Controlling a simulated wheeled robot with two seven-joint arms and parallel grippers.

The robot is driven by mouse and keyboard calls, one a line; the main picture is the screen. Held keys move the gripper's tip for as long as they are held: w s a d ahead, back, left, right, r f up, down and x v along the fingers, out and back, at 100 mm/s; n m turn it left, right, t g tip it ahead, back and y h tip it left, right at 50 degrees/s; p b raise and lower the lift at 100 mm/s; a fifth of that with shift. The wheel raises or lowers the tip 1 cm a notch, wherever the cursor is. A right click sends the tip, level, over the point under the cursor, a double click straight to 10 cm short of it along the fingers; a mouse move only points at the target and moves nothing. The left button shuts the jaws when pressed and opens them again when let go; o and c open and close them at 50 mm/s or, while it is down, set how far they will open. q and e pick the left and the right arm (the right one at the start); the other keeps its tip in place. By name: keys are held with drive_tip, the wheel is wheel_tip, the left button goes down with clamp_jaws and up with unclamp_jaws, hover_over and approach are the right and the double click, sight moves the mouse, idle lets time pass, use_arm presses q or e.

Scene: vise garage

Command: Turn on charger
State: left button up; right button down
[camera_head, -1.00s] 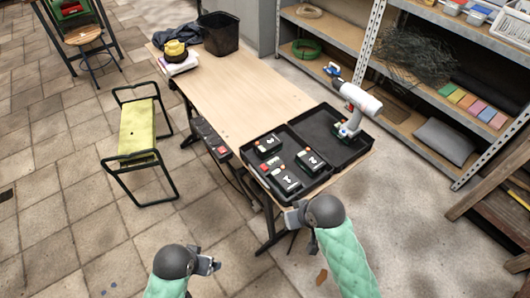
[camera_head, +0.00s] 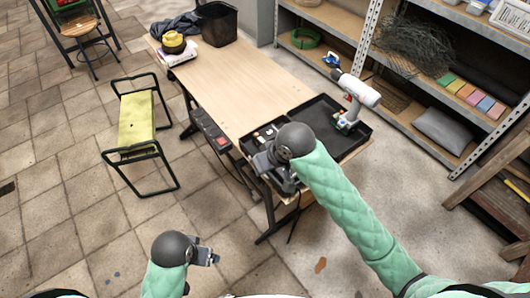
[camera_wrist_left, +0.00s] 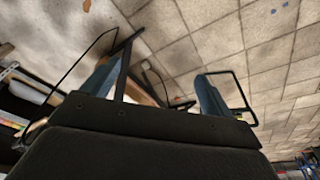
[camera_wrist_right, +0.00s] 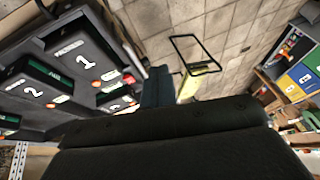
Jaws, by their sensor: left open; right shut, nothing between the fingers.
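A black case (camera_head: 327,113) lies open on the table's near end. In the right wrist view it holds black units numbered 1 (camera_wrist_right: 85,61) and 2 (camera_wrist_right: 34,92), plus another partly hidden, with red and white parts. Which item is the charger is not clear. My right gripper (camera_head: 262,163) is shut and empty at the case's near left side, where my arm hides several units. My left gripper (camera_head: 213,257) is open and empty, low over the floor, away from the table.
A white drill (camera_head: 357,91) stands at the case's right side. A black bin (camera_head: 217,24) and a yellow object (camera_head: 173,41) sit at the table's far end. A yellow-green kneeler (camera_head: 137,123) stands left of the table. Metal shelves (camera_head: 425,80) line the right.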

use_arm(q)
drive_tip(key=shift+s+d+f+g, duration=0.25)
drive_tip(key=shift+s+d+f, duration=0.25)
drive_tip(key=shift+d, duration=0.2)
drive_tip(key=shift+s+d+f+g, duration=0.25)
drive_tip(key=shift+s+d+f, duration=0.2)
drive_tip(key=shift+d, duration=0.2)
use_arm(e)
drive_tip(key=w+r+n+g+h, duration=0.1)
drive_tip(key=w+r+h, duration=0.3)
drive_tip(key=w+r, duration=0.5)
drive_tip(key=shift+w+d+g, duration=0.2)
drive_tip(key=shift+g, duration=0.2)
drive_tip(key=shift+f, duration=0.1)
